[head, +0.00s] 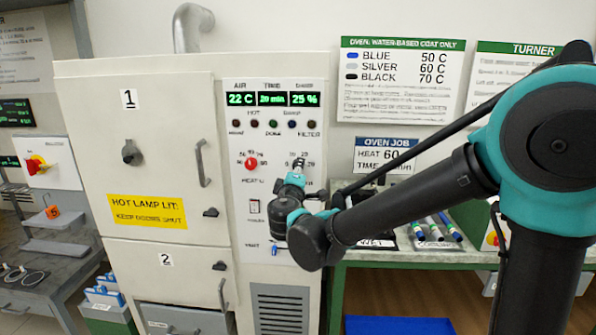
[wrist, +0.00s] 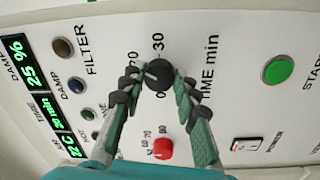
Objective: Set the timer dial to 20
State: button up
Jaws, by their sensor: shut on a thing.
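The timer dial (wrist: 159,73) is a round black knob on the white oven panel, beside the printed words TIME min. Its white mark points to the upper left in the wrist view, toward the printed 20. My gripper (wrist: 157,84) is shut on the dial, with one finger on either side of it. In the head view my gripper (head: 296,180) reaches the panel and partly hides the dial. The green time display (head: 271,99) reads 20 min; it also shows in the wrist view (wrist: 48,121).
A red heat knob (head: 251,163) sits left of the dial. A green START button (wrist: 278,70) is also on the panel.

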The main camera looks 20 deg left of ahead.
jog(key=o, duration=1.2)
jog(key=shift+c, duration=0.2)
jog(key=shift+s, duration=0.1)
jog(key=v, duration=1.2)
jog(key=w+d+f+m+g+h, duration=0.25)
jog(key=d+f, duration=0.25)
jog(key=d, duration=0.5)
jog(key=w+d+f+m+g+h, duration=0.25)
jog(key=d+f, duration=0.25)
jog(key=d, duration=0.4)
jog(key=w+d+f+m+g+h, duration=0.25)
jog(key=d+f, duration=0.25)
jog(key=d, duration=0.5)
jog(key=s+d+f+m+g+y, duration=0.3)
jog(key=s+d+f+m+g, duration=0.3)
jog(key=s+d+f+m, duration=0.4)
jog(key=s+d+f, duration=0.3)
jog(key=s+d, duration=0.1)
jog(key=shift+f+y, duration=0.35)
